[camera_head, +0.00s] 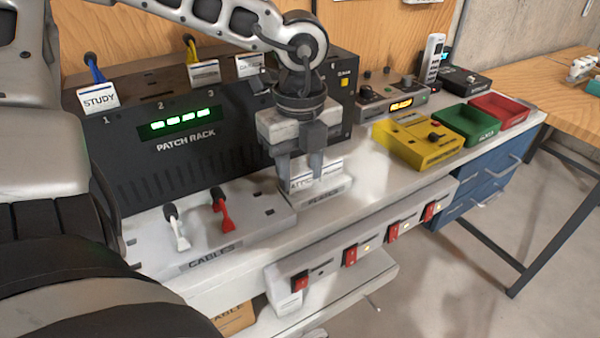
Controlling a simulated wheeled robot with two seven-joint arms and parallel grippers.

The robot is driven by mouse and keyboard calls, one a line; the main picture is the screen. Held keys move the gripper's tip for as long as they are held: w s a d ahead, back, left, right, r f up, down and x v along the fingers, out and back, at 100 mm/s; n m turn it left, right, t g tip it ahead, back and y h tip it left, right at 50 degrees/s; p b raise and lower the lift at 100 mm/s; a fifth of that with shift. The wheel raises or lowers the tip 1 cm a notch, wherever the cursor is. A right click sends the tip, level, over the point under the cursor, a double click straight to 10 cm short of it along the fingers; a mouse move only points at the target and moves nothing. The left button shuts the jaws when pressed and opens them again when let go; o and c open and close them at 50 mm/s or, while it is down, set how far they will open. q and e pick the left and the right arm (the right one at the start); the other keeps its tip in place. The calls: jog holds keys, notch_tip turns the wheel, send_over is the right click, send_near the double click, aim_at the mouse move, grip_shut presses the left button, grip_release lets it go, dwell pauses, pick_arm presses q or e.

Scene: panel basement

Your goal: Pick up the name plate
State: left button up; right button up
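My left gripper (300,172) points down over the holder marked PLATES (322,198) on the bench. White name plates stand in this holder; the front one (303,184) has lettering that is partly hidden, and another shows behind it to the right. The fingers reach down at these plates, with a gap between the fingers. I cannot tell whether they touch or grip a plate. A name plate reading STUDY (98,97) stands on the left of the patch rack (185,140). Two more plates (204,72) stand farther along its top. My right gripper is not in view.
A cable holder (210,245) with a white and a red plug lies left of the plates. A strip with red switches (350,256) runs along the bench front. A yellow box (418,145), a green tray (467,127) and a red tray (500,108) stand to the right.

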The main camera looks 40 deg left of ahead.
aim_at(299, 173)
pick_arm(q)
jog(key=c, duration=0.3)
notch_tip(299, 173, up, 18)
dwell(0.6)
dwell(0.5)
